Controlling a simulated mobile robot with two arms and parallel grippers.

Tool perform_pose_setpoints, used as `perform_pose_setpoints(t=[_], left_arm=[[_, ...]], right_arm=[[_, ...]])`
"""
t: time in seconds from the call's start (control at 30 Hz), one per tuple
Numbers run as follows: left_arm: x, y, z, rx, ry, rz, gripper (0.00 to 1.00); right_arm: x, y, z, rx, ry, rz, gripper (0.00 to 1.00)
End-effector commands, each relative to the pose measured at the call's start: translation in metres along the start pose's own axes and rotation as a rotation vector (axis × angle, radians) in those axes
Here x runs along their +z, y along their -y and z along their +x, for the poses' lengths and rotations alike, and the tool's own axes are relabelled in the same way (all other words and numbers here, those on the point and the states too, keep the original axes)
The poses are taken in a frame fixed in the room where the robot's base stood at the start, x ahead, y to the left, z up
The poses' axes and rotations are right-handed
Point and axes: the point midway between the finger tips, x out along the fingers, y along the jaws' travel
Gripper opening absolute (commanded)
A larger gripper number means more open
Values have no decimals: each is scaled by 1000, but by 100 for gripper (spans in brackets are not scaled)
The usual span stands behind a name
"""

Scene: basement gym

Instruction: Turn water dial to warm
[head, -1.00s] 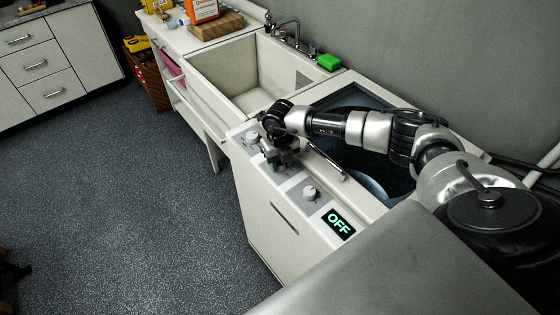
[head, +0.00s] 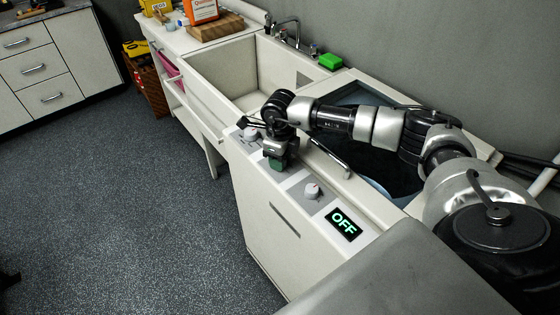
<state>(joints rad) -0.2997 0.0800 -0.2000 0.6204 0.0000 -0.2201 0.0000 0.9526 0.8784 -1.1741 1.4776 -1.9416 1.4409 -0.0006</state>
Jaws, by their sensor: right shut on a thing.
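The white washing machine (head: 262,215) has a front control strip with a left dial (head: 250,134), a right dial (head: 312,190) with a small red mark, and a display (head: 343,224) reading OFF in green letters. My right gripper (head: 278,162) points down onto the strip between these two dials. It is shut on a dial there, which its fingers hide. I cannot read the dial's setting or its label. My left gripper is out of view.
The machine's dark lid (head: 375,140) lies under my right arm, with a handle (head: 332,158) near its front. A white sink (head: 235,75) with a tap (head: 285,30) and a green sponge (head: 331,61) stands beyond. The floor at left is clear.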

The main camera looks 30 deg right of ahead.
Motion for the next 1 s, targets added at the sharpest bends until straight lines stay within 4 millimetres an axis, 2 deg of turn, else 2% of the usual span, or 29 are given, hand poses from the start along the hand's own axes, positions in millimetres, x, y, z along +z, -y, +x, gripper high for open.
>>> perform_pose_setpoints(t=[0.63,0.67,0.8,1.0], left_arm=[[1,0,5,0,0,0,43],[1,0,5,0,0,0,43],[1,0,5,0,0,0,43],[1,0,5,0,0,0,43]], right_arm=[[1,1,-2,-1,4,-55,13],[1,1,-2,-1,4,-55,40],[1,0,-1,-1,3,-55,61],[0,0,-1,0,2,-55,63]])
